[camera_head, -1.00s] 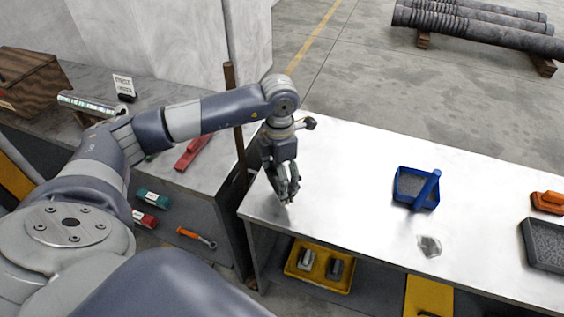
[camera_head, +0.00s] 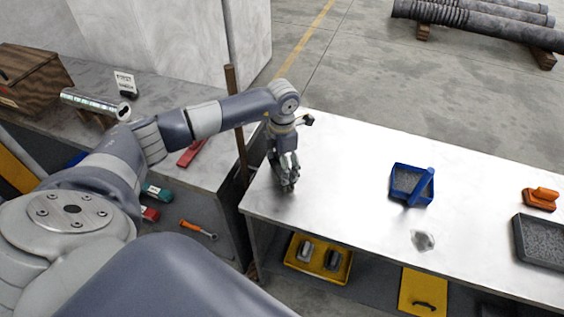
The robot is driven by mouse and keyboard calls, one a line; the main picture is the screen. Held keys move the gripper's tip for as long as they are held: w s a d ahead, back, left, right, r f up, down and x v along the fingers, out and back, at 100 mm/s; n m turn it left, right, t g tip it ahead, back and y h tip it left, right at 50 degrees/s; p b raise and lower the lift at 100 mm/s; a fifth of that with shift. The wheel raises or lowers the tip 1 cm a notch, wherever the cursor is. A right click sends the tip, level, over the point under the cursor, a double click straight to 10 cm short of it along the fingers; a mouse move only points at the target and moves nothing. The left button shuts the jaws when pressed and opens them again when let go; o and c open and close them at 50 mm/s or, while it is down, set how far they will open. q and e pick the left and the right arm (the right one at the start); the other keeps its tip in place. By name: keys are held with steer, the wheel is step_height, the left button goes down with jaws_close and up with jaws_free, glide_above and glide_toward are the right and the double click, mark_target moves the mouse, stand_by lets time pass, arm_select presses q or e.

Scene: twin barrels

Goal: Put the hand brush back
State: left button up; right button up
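No thing in view is surely the hand brush. An orange block with a raised grip (camera_head: 540,198) lies at the right of the metal table (camera_head: 330,145). A long red thing (camera_head: 190,154) lies on the left bench, partly behind my arm. A blue tray (camera_head: 397,194) with grey filling and a slanted blue handle (camera_head: 423,184) stands on the metal table. My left gripper (camera_head: 288,184) points down over that table's left end, apart from these things. Its fingers look close together, and nothing clear is between them. My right gripper is out of view.
A dark tray with grey filling (camera_head: 517,240) and a grey patch (camera_head: 423,240) are on the metal table. A yellow tray (camera_head: 318,277) is on the shelf below. A brown post (camera_head: 238,120) stands between bench and table.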

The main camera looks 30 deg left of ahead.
arm_select(q)
steer(key=shift+f, duration=0.2)
steer(key=o, duration=0.9)
steer(key=shift+r, duration=0.1)
steer(key=shift+r, duration=0.1)
steer(key=shift+r, duration=0.2)
step_height(320, 180, up, 10)
steer(key=b, duration=0.2)
steer(key=shift+r+b, duration=0.25)
steer(key=shift+b, duration=0.05)
steer(key=shift+r, duration=0.65)
